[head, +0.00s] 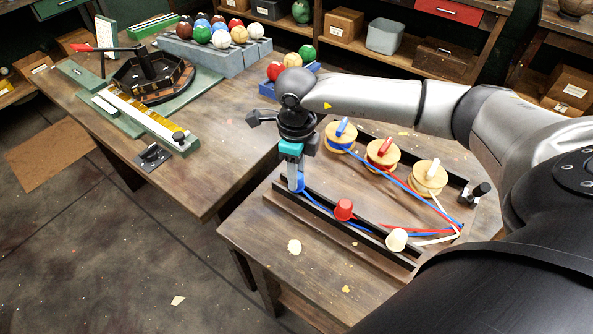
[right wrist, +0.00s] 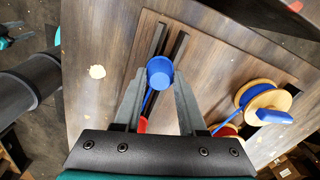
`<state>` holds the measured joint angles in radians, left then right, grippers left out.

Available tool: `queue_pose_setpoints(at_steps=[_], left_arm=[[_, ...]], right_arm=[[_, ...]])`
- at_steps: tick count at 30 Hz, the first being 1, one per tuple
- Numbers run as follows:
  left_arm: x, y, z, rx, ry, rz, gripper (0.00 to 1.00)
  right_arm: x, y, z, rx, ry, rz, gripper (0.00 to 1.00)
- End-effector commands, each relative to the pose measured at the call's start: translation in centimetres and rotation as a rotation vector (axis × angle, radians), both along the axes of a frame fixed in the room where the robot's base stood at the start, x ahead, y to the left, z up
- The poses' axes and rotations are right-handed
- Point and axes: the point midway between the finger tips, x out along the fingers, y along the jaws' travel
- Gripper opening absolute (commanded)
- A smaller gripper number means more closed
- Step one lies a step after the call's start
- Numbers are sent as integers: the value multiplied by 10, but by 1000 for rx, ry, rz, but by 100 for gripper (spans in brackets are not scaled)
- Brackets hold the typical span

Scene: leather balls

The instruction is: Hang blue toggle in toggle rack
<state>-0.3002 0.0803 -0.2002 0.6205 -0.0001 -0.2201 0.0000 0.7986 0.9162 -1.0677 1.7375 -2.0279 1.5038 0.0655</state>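My right gripper (head: 295,184) points straight down at the left end of the toggle rack (head: 373,232), a pair of dark parallel rails. Its fingers stand on both sides of the blue toggle (right wrist: 160,72) and look shut on it. The blue toggle, cup-shaped, is over the rails in the right wrist view, with a blue cord running from it. Whether it rests on the rails is hard to tell. A red toggle (head: 344,209) and a white toggle (head: 396,240) sit along the rack to the right.
Behind the rack stand wooden spools with blue (head: 341,137), red (head: 382,154) and white (head: 429,178) cord. The cords cross the board to its right end. A second table at left holds a dark tray (head: 152,76) and leather balls (head: 220,38). The front table edge is mostly clear.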

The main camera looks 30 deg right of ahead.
Motion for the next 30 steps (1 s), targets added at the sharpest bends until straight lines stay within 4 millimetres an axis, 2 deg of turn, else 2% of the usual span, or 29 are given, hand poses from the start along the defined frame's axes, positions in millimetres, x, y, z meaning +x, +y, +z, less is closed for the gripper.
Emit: queue_pose_setpoints(at_steps=[1,9,16,20,23,30], left_arm=[[0,0,0,0,0,0,50],[0,0,0,0,0,0,50],[0,0,0,0,0,0,50],[0,0,1,0,0,0,50],[0,0,1,0,0,0,50],[0,0,4,0,0,0,50]], right_arm=[[0,0,0,0,0,0,45],[0,0,0,0,0,0,75],[0,0,0,0,0,0,75],[0,0,7,0,-1,1,75],[1,0,21,0,-5,1,75],[1,0,78,1,-7,1,75]])
